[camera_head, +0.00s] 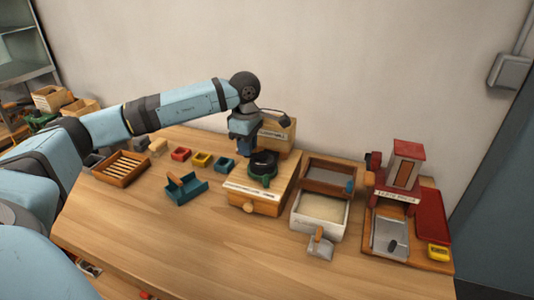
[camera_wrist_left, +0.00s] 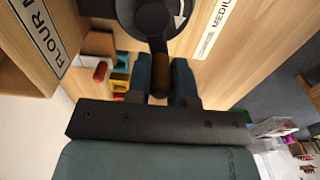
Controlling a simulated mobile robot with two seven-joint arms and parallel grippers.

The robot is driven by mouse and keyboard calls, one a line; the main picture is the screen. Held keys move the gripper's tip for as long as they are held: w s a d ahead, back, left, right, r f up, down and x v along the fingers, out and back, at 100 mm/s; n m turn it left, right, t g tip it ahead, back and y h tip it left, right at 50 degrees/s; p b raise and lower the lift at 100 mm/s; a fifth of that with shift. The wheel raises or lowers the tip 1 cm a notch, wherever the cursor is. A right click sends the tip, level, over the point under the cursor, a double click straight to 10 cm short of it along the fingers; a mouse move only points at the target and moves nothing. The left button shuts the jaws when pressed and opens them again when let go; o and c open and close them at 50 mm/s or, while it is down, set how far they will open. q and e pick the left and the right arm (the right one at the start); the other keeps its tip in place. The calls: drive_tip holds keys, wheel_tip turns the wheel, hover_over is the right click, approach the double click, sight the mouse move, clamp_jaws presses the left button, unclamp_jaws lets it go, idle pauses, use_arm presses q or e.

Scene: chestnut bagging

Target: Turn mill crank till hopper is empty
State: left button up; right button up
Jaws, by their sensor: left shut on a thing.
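The mill is a wooden box (camera_head: 265,192) with a round drawer knob at its front and a dark green, black-rimmed hopper part (camera_head: 262,180) on top. My left gripper (camera_head: 243,147) reaches down at the hopper's back left side. In the left wrist view, the gripper (camera_wrist_left: 162,78) is shut on the crank's brown handle (camera_wrist_left: 145,72), which stands between its two dark blue fingers. The crank's black arm (camera_wrist_left: 157,45) runs from the handle to the round dark top of the mill (camera_wrist_left: 150,14). I cannot tell what is inside the hopper. My right gripper is not in view.
A labelled wooden box (camera_head: 276,133) stands close behind the mill. A white-walled tray (camera_head: 317,232) and a red mill-like stand (camera_head: 401,170) are to the right. A teal scoop box (camera_head: 190,192) and a slatted wooden tray (camera_head: 122,180) lie left. The table's front is clear.

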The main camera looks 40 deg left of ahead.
use_arm(q)
drive_tip(key=o, duration=0.8)
drive_tip(key=shift+c, duration=0.2)
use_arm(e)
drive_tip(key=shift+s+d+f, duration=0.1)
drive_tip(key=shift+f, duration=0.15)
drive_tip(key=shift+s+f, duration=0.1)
use_arm(q)
drive_tip(key=shift+r, duration=0.2)
drive_tip(key=shift+r+p, duration=0.35)
drive_tip(key=shift+p, duration=0.05)
wheel_tip(320, 180, up, 4)
drive_tip(key=p, duration=0.2)
drive_tip(key=shift+r+p, duration=0.15)
drive_tip(key=shift+p, duration=0.15)
drive_tip(key=shift+r+p, duration=0.65)
drive_tip(key=shift+r, duration=0.45)
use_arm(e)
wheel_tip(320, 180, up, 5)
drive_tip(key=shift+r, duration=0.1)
